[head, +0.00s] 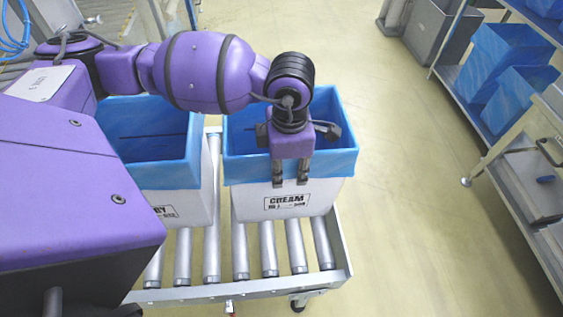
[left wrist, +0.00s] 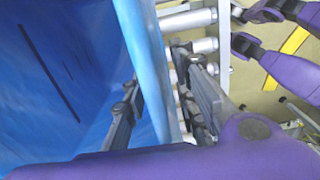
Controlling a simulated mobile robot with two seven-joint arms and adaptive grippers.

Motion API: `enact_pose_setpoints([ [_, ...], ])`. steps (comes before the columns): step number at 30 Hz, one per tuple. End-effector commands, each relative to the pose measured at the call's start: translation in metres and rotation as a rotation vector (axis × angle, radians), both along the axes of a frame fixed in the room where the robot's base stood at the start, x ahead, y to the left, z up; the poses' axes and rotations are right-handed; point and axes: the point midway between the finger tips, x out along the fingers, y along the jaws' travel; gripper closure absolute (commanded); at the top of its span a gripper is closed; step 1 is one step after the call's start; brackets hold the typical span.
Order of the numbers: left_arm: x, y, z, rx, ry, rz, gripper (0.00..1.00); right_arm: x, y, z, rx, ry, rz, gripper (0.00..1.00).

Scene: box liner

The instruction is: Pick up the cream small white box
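The cream box (head: 330,196) is a white box with a blue liner (head: 240,165) folded over its rim and a "CREAM" label (head: 287,202) on its front. It stands on a roller cart. My left gripper (head: 290,182) points down at the box's front rim, with its two fingers apart. In the left wrist view, my left gripper (left wrist: 157,72) has one finger over the blue inside and the other over the outer side, with the wall edge (left wrist: 154,60) between them. I cannot tell whether either finger touches the wall. My right gripper is not seen.
A second white box (head: 192,205) with a blue liner stands left of the cream box, partly hidden by my arm. Bare rollers (head: 269,250) lie in front. Shelves with blue-lined bins (head: 500,55) stand at right, beyond clear floor.

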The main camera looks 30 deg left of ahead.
Motion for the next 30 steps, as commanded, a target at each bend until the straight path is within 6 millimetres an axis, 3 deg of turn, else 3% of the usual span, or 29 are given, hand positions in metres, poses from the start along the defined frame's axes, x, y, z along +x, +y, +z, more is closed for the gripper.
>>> enact_pose_setpoints([
  [7, 0.0001, 0.0002, -0.0026, 0.001, -0.001, 0.0, 0.74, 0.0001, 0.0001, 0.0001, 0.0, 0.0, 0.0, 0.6],
  [13, 0.0, 0.0002, -0.0024, 0.0, 0.0, 0.001, 0.99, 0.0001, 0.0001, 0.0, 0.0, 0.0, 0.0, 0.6],
  [30, 0.0006, 0.0003, -0.0016, 0.0, -0.002, 0.001, 1.0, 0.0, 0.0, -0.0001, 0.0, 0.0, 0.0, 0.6],
])
